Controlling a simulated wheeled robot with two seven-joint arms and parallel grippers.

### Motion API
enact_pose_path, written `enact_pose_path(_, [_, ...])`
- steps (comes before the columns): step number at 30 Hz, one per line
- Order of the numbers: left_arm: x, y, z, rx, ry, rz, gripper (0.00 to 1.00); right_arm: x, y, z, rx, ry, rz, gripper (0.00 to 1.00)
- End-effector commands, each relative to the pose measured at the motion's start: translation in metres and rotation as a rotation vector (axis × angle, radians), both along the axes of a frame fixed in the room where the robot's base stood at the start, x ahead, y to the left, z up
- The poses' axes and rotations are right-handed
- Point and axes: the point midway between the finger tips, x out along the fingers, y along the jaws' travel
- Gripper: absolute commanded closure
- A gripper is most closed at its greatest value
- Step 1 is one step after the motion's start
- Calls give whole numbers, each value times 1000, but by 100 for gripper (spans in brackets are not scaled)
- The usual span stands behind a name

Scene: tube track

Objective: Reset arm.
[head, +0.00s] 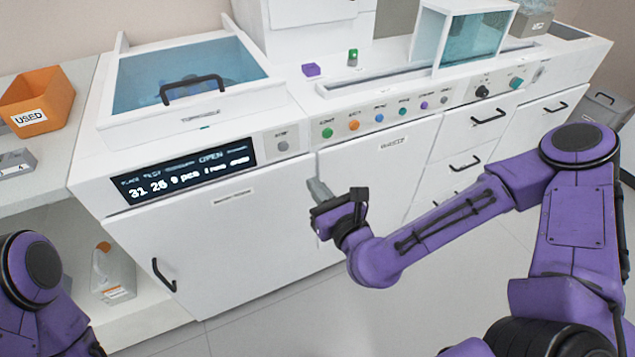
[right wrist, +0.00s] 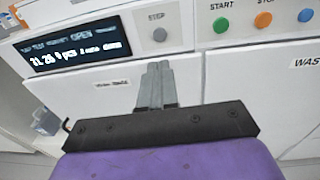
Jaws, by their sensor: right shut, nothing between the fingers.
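My right arm is purple and reaches in from the right in the head view. Its gripper (head: 318,190) is in front of the white cabinet doors, below the row of coloured buttons. In the right wrist view the two grey fingers of the right gripper (right wrist: 157,80) lie together with nothing between them. They point toward the cabinet front below the grey STEP button (right wrist: 159,34). Part of my purple left arm shows at the lower left of the head view, but its gripper is out of view.
The white machine (head: 230,240) has a lit display (head: 185,172) and a clear-lidded chamber (head: 190,80). A purple block (head: 311,70) and a small green item (head: 352,57) sit on top. An orange USED bin (head: 38,100) is at left. The floor in front is clear.

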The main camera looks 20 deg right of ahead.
Motion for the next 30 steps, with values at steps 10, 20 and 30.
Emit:
enact_pose_path(10, [0,0,-1,0,0,0,57,0,1,-2,0,0,2,100])
enact_pose_path(20, [0,0,-1,0,0,0,57,1,1,-2,-25,-2,3,100])
enact_pose_path(30, [0,0,4,0,0,0,57,-55,7,-138,-1171,288,398,100])
